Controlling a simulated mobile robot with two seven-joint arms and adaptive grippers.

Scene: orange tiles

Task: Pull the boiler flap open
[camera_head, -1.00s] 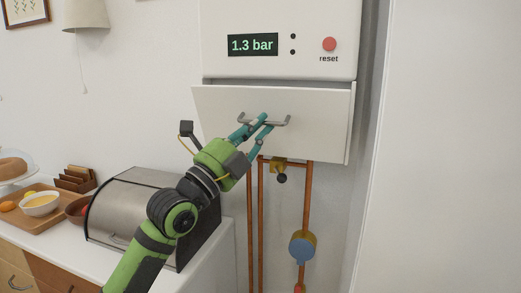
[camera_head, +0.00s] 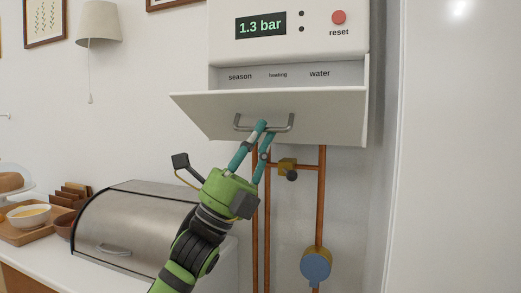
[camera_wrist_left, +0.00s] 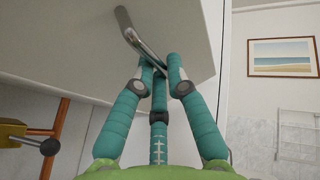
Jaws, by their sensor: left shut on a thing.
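The boiler (camera_head: 350,42) hangs on the wall, with a 1.3 bar display and a red reset button. Its white flap (camera_head: 205,108) is tilted well open, top edge out toward me, and the labels season, heating and water show behind it. The flap has a grey metal bar handle (camera_head: 289,124), which also shows in the left wrist view (camera_wrist_left: 138,40). My left gripper (camera_head: 265,128) is shut on the handle from below; its teal fingers (camera_wrist_left: 160,68) close around the bar. My right gripper is not in view.
Copper pipes (camera_head: 322,200) with a brass valve (camera_head: 287,165) and a blue round part (camera_head: 315,264) run below the boiler. A steel bread box (camera_head: 130,225) stands on the counter at the left. A tall white panel (camera_head: 455,150) is at the right.

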